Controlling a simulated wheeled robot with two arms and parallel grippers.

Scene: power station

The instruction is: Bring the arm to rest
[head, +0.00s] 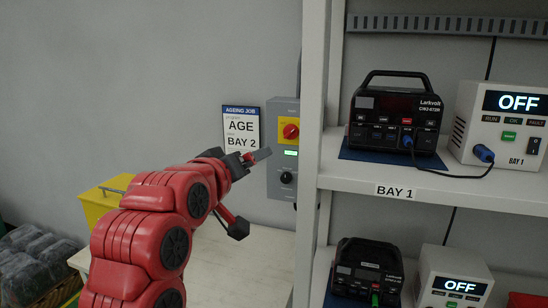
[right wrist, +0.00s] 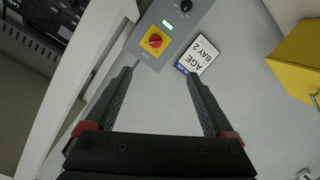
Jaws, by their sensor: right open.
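My right gripper (head: 261,155) is at the end of the red arm in the head view, raised in front of the grey wall control box (head: 275,192). In the right wrist view the right gripper (right wrist: 157,78) is open, its two dark fingers wide apart with nothing between them. The box shows beyond the fingertips there, with its red rotary knob (right wrist: 155,41) on a yellow plate. I cannot tell whether any part of the gripper touches the box. My left gripper is not in view.
A shelf (head: 340,175) holds black devices and white units reading OFF. An "AGE BAY 2" card (head: 241,128) hangs left of the control box. A yellow box (head: 97,207) and a pale table (head: 255,265) are lower left. The box's green display (head: 291,153) is lit.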

